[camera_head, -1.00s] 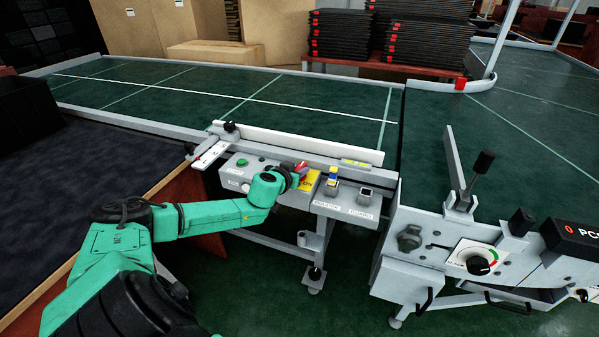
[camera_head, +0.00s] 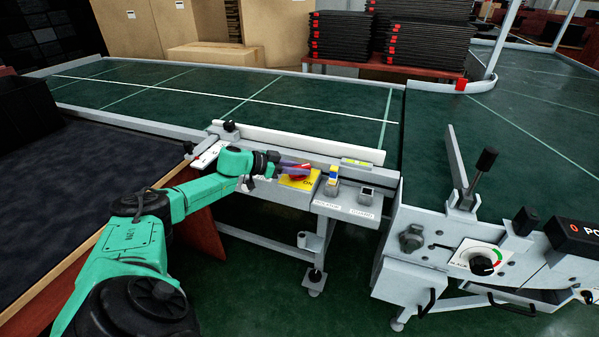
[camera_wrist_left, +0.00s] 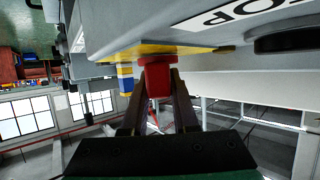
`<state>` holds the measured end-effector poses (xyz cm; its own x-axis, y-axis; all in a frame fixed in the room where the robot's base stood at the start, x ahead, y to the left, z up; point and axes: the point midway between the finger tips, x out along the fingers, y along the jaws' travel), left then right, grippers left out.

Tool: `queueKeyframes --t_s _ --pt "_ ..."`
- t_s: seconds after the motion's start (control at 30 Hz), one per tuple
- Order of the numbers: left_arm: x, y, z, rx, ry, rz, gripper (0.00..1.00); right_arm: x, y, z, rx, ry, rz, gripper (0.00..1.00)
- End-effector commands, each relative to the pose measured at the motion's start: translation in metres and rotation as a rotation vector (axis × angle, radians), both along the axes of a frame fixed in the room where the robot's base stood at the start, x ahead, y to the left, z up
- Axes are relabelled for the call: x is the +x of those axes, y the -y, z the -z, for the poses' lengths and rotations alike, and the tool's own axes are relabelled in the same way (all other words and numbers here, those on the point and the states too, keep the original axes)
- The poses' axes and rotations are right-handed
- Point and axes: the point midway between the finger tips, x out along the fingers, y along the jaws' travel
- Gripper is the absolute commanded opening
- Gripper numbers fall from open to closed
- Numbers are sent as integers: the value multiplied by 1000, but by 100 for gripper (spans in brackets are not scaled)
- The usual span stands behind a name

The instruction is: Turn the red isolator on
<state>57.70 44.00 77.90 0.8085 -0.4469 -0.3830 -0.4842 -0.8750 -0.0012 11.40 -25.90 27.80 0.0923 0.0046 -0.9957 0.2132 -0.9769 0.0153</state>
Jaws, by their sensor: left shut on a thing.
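The red isolator (camera_head: 302,172) is a red handle on a yellow plate (camera_head: 299,183) marked ON, on the grey control panel at the near side of the conveyor. My left gripper (camera_head: 290,168) reaches it from the left and is shut on the red handle. In the left wrist view the red handle (camera_wrist_left: 157,76) sits between the two dark fingers (camera_wrist_left: 158,92), against the yellow plate (camera_wrist_left: 165,49). The gripper partly hides the handle in the head view, and its exact angle is hard to tell. My right gripper is out of view.
A white rail (camera_head: 300,143) runs behind. A console with a black dial (camera_head: 481,263) and lever (camera_head: 483,170) stands further right.

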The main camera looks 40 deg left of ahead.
Motion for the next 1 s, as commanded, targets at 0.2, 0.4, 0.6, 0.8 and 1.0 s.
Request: queueKeyframes --t_s 0.2,0.4,0.6,0.8,1.0 --pt "0 0 2 0 1 65 0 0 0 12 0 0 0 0" --pt "0 0 1 1 -1 83 0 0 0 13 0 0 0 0" --pt "0 0 1 1 -2 84 0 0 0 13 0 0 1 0" --pt "0 1 1 -1 -2 84 57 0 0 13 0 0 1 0" --pt "0 1 1 -1 -1 84 57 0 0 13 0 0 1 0"
